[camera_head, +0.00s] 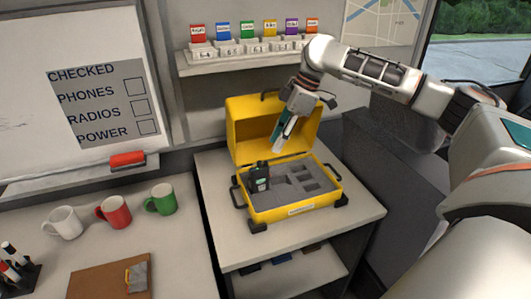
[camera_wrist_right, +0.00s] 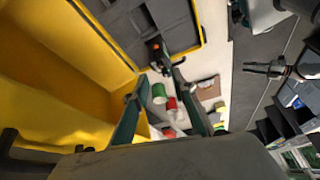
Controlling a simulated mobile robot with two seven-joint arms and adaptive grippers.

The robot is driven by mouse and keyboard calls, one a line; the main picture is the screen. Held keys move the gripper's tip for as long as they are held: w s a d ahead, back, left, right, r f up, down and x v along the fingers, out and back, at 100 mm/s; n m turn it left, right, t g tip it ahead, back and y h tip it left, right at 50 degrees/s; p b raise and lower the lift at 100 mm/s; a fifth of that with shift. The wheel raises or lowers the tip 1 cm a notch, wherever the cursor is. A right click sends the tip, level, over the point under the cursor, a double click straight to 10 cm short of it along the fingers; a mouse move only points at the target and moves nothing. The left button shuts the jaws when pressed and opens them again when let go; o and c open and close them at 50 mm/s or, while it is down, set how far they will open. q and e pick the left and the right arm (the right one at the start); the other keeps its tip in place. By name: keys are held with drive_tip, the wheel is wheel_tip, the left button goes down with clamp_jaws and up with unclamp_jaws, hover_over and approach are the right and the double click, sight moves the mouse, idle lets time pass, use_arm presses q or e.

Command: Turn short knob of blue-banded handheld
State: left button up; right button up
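The black handheld (camera_head: 262,176) stands upright in the left part of the yellow case (camera_head: 295,212), in grey foam. It has a pale patch on its front; a blue band and the short knob are too small to make out. In the right wrist view the handheld (camera_wrist_right: 157,55) shows an orange-tipped part on top, beyond my fingers. My right gripper (camera_head: 277,150) is above the case, right of and higher than the handheld, pointing down. In the wrist view my right gripper (camera_wrist_right: 157,85) has its two teal fingers apart with nothing held. A dark part at the right there may be my left gripper (camera_wrist_right: 262,68).
The case's raised lid (camera_head: 240,125) stands behind my right gripper. A shelf (camera_head: 255,62) with several coloured cards is on the wall above. White, red (camera_head: 113,212) and green mugs stand on the left table. The side table's right front is clear.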

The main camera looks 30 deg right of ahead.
sight(266, 162)
drive_tip(key=x, duration=0.5)
drive_tip(key=shift+a+f, duration=0.2)
drive_tip(key=shift+f, duration=0.2)
drive_tip(key=shift+w+a+f, duration=0.1)
drive_tip(key=shift+w+f, duration=0.05)
drive_tip(key=shift+f, duration=0.1)
clamp_jaws()
use_arm(q)
drive_tip(key=shift+s+a+f, duration=0.1)
drive_tip(key=shift+s+a, duration=0.05)
